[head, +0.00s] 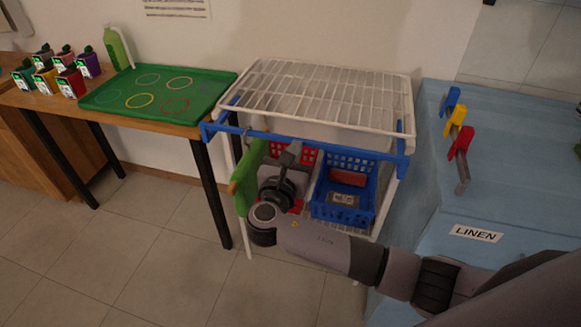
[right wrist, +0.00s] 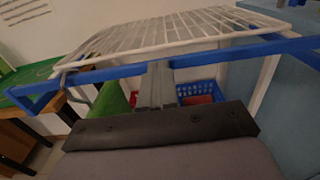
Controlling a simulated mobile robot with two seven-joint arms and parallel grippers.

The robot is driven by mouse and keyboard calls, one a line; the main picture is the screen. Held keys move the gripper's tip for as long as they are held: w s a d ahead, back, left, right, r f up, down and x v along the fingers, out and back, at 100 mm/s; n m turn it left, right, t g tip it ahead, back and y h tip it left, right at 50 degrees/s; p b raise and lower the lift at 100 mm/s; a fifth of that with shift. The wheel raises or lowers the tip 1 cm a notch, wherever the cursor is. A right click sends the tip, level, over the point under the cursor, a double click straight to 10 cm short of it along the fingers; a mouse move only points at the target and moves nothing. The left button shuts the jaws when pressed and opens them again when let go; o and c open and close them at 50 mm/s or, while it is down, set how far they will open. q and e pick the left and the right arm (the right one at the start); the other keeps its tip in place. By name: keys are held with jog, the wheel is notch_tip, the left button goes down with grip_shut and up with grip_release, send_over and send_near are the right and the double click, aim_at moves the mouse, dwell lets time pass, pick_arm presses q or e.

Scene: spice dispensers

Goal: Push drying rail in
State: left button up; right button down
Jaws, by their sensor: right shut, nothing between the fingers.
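The drying rail (head: 300,138) is a blue bar across the front of a white wire rack (head: 330,95), with blue arms running back along both sides. It stands out in front of the rack. In the right wrist view the rail (right wrist: 100,76) crosses the picture. My right gripper (head: 291,150) is shut and empty, its fingertips at the middle of the rail. In the right wrist view the fingertips (right wrist: 155,72) overlap the bar's lower edge; I cannot tell if they touch it. My left gripper is not in view.
A green item (head: 246,182) hangs below the rail's left part. A blue basket (head: 345,205) sits under the rack. A green tray (head: 110,97) lies on the left table. A blue chest (head: 430,150) labelled LINEN, with coloured hooks, stands close on the right.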

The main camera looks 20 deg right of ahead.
jog(key=shift+b+x, duration=0.3)
jog(key=shift+x, duration=2.6)
